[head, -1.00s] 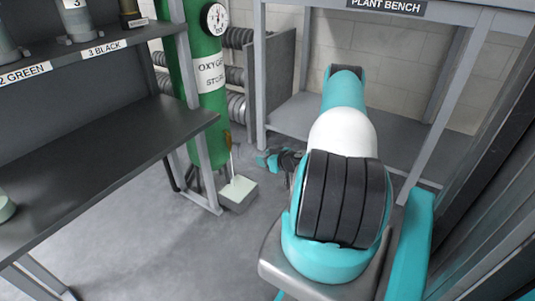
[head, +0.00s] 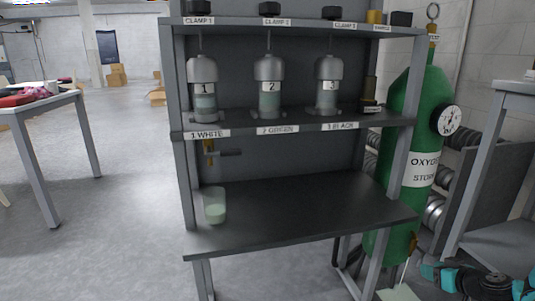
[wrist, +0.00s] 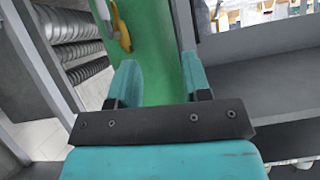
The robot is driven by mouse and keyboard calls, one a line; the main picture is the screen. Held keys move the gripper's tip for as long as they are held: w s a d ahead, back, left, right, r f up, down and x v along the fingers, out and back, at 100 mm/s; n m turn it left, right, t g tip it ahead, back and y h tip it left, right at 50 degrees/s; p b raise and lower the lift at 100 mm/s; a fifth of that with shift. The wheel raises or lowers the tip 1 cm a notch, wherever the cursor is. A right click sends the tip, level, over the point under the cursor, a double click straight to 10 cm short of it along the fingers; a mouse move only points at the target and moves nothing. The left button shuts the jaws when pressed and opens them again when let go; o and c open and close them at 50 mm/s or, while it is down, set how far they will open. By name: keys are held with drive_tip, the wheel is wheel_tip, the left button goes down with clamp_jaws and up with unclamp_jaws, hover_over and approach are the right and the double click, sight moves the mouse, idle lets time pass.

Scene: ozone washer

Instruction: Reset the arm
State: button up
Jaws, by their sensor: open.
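My gripper (wrist: 160,82) is open and empty in the wrist view, its two teal fingers apart. The green oxygen cylinder (wrist: 155,40) fills the view behind and between the fingers, and I see no contact with it. In the head view the same cylinder (head: 420,110) stands at the right with a round gauge (head: 449,120) on it. A teal and black piece of my arm shows at the bottom right corner of the head view; most of the arm is outside that view.
A dark shelf bench (head: 310,205) stands in the middle, holding bottles numbered 1 (head: 204,90), 2 (head: 268,88) and 3 (head: 328,85). A cup of pale green liquid (head: 214,206) stands on its lower top. A table (head: 50,107) stands at left, with clear floor (head: 120,210) between.

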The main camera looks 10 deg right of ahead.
drive_tip(key=w+a+r+n+g+y, duration=0.15)
drive_tip(key=a+r+g, duration=0.25)
drive_tip(key=a+r, duration=0.6)
drive_tip(key=a+r+n+g+y, duration=0.1)
drive_tip(key=a+r+g+y, duration=0.3)
drive_tip(key=a, duration=0.9)
drive_tip(key=s+a+r+n+g+h+p, duration=0.2)
drive_tip(key=s+a+r+n+g, duration=0.3)
drive_tip(key=s+a+r, duration=1.6)
wheel_tip(320, 180, up, 35)
drive_tip(key=a+p, duration=0.1)
drive_tip(key=p, duration=3.6)
drive_tip(key=shift+s+r+t, duration=0.15)
drive_tip(key=shift+s+t, duration=0.15)
drive_tip(key=shift+t, duration=0.1)
